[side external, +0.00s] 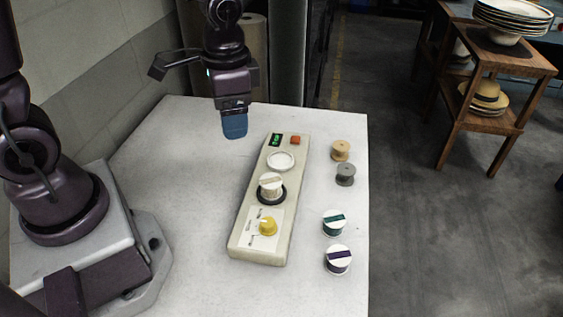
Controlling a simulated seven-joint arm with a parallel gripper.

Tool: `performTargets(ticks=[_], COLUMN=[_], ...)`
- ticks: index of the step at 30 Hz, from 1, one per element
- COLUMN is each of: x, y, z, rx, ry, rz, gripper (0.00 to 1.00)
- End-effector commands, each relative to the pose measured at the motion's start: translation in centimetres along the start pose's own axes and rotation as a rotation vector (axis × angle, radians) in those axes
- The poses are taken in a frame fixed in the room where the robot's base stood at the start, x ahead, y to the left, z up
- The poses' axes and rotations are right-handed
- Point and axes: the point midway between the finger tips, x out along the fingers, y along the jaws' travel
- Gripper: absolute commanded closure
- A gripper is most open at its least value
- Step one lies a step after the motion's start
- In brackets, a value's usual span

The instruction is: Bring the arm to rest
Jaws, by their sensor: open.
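My gripper (235,127) hangs in the air with its fingers pointing down, above the far left part of the table. It is open and holds nothing. It is to the left of the far end of a long beige device (254,211) and appears apart from it. The device carries a small green display (276,140), an orange-red button (295,140), a white ring-shaped disc (281,161), a cream cylinder (270,184) in a black ring, and a yellow knob (268,226) on a white label plate. The gap between the fingers is hard to make out.
On the table (180,190), right of the device, stand a tan spool (341,151), a grey spool (345,174), a green-banded white spool (334,223) and a purple-banded white spool (338,260). The left table surface is clear. A wooden shelf (505,60) with stacked plates stands at right.

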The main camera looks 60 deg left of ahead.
Motion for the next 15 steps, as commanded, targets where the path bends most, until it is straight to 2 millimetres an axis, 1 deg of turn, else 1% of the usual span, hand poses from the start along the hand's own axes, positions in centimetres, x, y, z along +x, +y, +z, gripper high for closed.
performTargets(ticks=[1, 6, 9, 12, 15], x=[-1.5, -5.8, -7.9, -9.5, -10.8], y=[-0.1, -0.1, 0.2, 0.5, 0.8], z=[0.9, 4.4, 6.3, 7.8, 8.7], rx=[-0.046, -0.206, -0.272, -0.307, -0.315], ry=[0.033, 0.158, 0.249, 0.338, 0.416], rz=[-0.018, -0.042, -0.039, -0.029, -0.023], gripper=[0.26, 0.26, 0.26, 0.26, 0.26])
